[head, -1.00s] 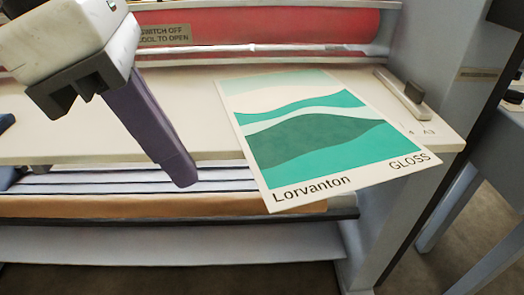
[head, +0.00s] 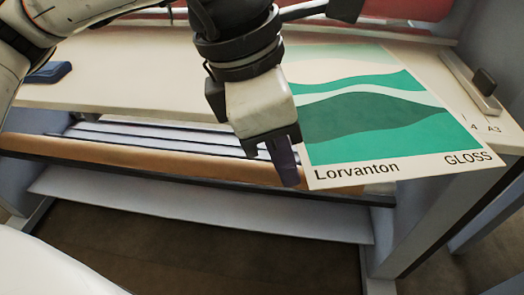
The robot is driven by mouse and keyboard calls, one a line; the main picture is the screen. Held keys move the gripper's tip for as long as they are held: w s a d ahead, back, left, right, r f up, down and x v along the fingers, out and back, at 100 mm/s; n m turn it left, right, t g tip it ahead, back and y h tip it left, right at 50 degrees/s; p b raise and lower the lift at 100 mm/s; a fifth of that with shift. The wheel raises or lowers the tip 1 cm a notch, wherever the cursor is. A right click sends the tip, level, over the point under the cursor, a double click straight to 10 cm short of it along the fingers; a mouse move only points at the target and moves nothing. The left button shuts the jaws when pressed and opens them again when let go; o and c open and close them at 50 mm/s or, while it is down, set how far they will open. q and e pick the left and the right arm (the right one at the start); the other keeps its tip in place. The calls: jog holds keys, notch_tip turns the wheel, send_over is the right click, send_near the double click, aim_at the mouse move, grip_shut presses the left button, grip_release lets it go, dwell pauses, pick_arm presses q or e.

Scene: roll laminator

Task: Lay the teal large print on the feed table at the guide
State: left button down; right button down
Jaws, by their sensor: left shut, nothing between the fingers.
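The teal large print (head: 385,118), marked Lorvanton and GLOSS, lies on the cream feed table (head: 110,75). Its front edge hangs over the table's front edge. The guide (head: 472,82) is a metal strip with a dark knob, to the right of the print and apart from it in the picture. My left gripper (head: 290,178) points down at the print's left edge, with its fingers shut and empty. It hides part of the print's left side; I cannot tell whether it touches the print. My right gripper is not in view.
The red roller (head: 410,8) runs along the back of the table. A blue block (head: 48,72) lies at the table's left. Below the front edge are grey slats, a brown roll (head: 150,158) and a pale lower shelf (head: 200,208). The table's left half is mostly clear.

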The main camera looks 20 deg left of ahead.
aim_at(325, 167)
pick_arm(q)
jog(key=shift+w+d, duration=0.15)
jog(key=shift+d, duration=0.05)
jog(key=w+d+b, duration=0.2)
jog(key=d, duration=0.1)
jog(key=shift+d+f+b, duration=0.15)
jog(key=shift+d+b, duration=0.1)
jog(key=shift+b, duration=0.05)
jog(key=shift+w+d, duration=0.2)
jog(key=shift+r, duration=0.2)
jog(key=shift+a, duration=0.1)
